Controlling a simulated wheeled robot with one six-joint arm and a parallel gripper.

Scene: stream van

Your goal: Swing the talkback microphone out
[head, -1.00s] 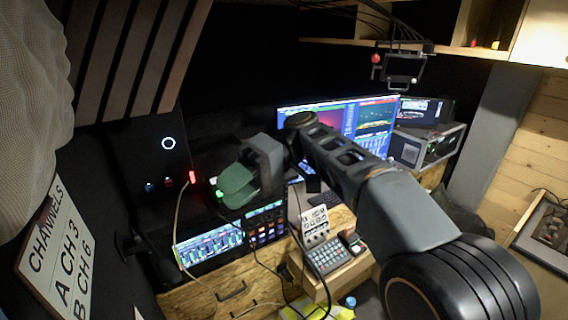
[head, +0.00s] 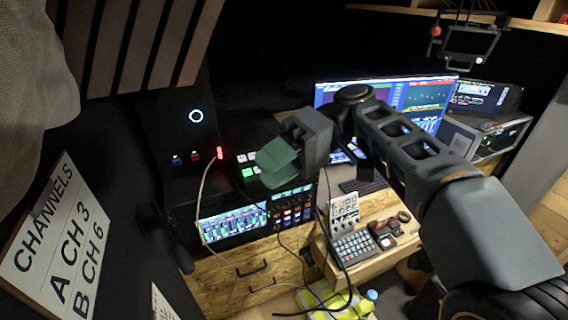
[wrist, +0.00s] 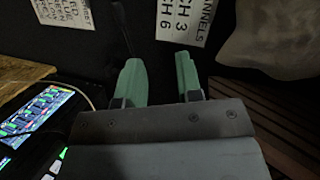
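A thin dark arm with a thicker dark end, which looks like the talkback microphone (head: 182,254), hangs beside the black left wall, left of the lit mixer screen. It is dim against the dark wall. In the wrist view a slim dark rod (wrist: 123,30), probably the same microphone, lies beyond the left fingertip, apart from it. My gripper (head: 268,165) has green fingers and hangs above the desk, up and right of the microphone, pointing left. In the wrist view my gripper (wrist: 158,75) is open, with nothing between its fingers.
A channels sign (head: 58,245) is on the left wall. The mixer screen (head: 232,224), a red-tipped cable (head: 219,153), a keypad (head: 355,245) and a large monitor (head: 430,98) crowd the desk. A wooden drawer front (head: 215,282) is below.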

